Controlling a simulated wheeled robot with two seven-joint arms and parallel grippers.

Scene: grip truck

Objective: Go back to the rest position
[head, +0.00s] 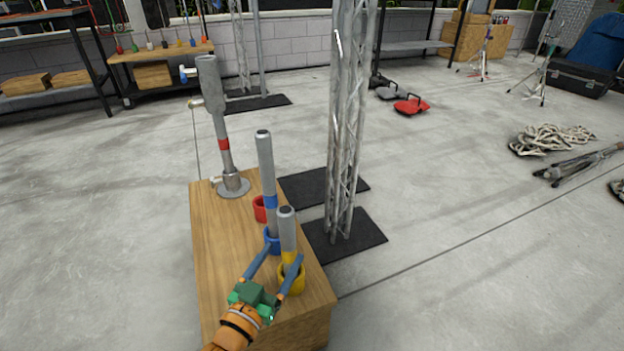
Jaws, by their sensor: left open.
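My left gripper (284,252) is open at the front of the wooden box (225,260), with its two fingers spread apart and pointing away from me. A grey tube with a yellow band (288,230) stands upright in a yellow cup (291,284) by the right finger. A taller grey tube with a blue band (266,165) stands in a blue cup (271,243) just beyond the left finger. I cannot tell whether either finger touches a tube. A red cup (259,208) sits farther back and looks empty. My right gripper is not in view.
A grey stand with a red band (223,145) rises from the box's back. A metal truss (343,130) stands on a black mat (365,235) close to the right. Coiled rope (550,138) and tripods lie farther right. The floor left of the box is clear.

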